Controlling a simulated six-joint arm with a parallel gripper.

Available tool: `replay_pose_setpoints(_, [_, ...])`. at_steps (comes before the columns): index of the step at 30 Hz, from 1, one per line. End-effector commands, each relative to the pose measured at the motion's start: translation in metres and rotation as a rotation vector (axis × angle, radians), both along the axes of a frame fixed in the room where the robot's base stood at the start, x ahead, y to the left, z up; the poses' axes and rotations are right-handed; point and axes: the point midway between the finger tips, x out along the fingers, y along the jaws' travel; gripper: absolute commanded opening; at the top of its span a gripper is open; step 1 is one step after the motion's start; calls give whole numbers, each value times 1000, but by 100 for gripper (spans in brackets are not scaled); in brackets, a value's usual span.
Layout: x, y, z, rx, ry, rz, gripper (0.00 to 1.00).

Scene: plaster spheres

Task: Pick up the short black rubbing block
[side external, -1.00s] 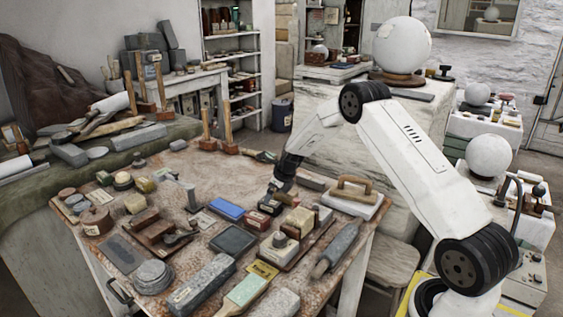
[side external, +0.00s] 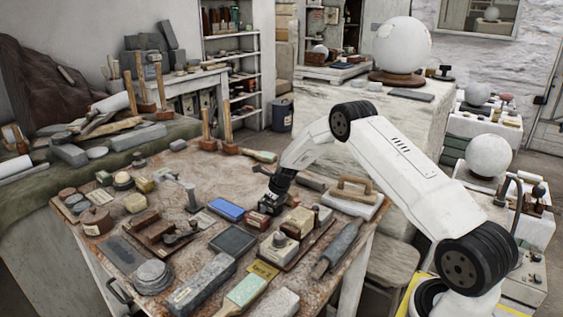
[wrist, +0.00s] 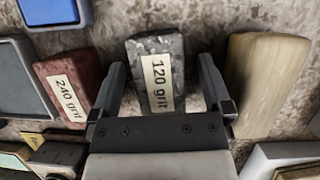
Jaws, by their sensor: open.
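A short dark grey-black, speckled block (wrist: 157,62) with a "120 grit" label lies on the table in the wrist view. My gripper (wrist: 162,84) is open. One finger is on each side of the block, with a small gap on the left and a wider gap on the right. In the side view my gripper (side external: 271,204) points down at the table, and its tips are low among the tools. The block is mostly hidden there.
A red "240 grit" block (wrist: 67,82) sits just left of my left finger. A tan block (wrist: 266,82) stands close to the right finger. A blue block (side external: 226,209) and a dark slab (side external: 233,240) are nearby. The back of the table is clearer.

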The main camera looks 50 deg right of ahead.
Motion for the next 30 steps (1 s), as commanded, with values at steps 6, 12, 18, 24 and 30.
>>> replay_pose_setpoints(6, [0, 0, 0, 0, 0, 0, 100])
replay_pose_setpoints(12, [0, 0, 0, 0, 0, 0, 100])
replay_pose_setpoints(18, [0, 0, 0, 0, 0, 0, 49])
replay_pose_setpoints(24, [0, 0, 0, 0, 0, 0, 0])
replay_pose_setpoints(30, [1, 0, 1, -1, -2, 0, 0])
